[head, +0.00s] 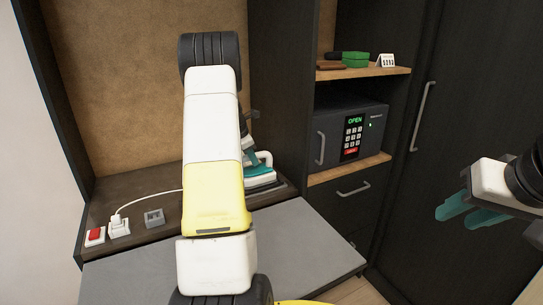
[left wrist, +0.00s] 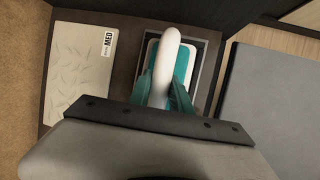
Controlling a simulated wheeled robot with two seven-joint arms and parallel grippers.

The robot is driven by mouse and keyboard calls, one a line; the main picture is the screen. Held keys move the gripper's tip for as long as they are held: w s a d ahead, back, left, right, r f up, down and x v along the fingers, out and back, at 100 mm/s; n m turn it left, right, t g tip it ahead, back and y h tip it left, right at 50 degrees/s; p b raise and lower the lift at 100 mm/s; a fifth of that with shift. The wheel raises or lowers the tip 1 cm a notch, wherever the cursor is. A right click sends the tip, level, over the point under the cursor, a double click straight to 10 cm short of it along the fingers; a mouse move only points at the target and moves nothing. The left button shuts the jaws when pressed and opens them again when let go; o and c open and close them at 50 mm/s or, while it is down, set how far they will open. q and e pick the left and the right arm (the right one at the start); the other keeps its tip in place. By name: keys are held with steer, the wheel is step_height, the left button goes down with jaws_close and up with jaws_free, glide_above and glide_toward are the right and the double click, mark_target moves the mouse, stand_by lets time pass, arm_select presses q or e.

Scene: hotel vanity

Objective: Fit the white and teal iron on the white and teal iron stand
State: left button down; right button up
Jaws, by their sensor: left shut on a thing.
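The white and teal iron (head: 262,172) is on the back counter in the head view, partly hidden behind my left arm. In the left wrist view its white handle (left wrist: 169,52) stands between the teal fingers of my left gripper (left wrist: 166,80), which is shut on it. The iron's body is over a grey-rimmed rectangular holder (left wrist: 209,62), apparently the stand; I cannot tell whether it is fully seated. My right gripper (head: 463,208) hangs at the right of the head view, open and empty, away from the iron.
A light panel with a "MED" label (left wrist: 82,62) lies left of the holder. The counter also holds a red switch (head: 95,236), a plugged-in white cord (head: 119,226) and a grey socket block (head: 154,217). A safe (head: 345,132) stands right; the grey surface (head: 310,245) in front is clear.

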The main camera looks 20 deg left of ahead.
arm_select(q)
steer(key=shift+f, duration=0.5)
stand_by(0.4)
steer(key=c, duration=1.1)
jaws_free()
steer(key=shift+f, duration=0.15)
steer(key=d+v, duration=0.1)
steer(key=v, duration=0.7)
steer(key=s+d+r+m+h, duration=0.1)
steer(key=s+d+r+m, duration=1.15)
steer(key=d, duration=0.35)
steer(key=s+d+m, duration=0.5)
steer(key=s+m, duration=0.2)
steer(key=s, duration=0.3)
steer(key=s+d+m+t, duration=0.1)
steer(key=s+d+m, duration=0.5)
steer(key=s+m, duration=0.2)
steer(key=shift+s+d+f, duration=0.2)
steer(key=shift+s+d, duration=0.05)
steer(key=shift+s, duration=0.7)
steer(key=shift+m, duration=0.25)
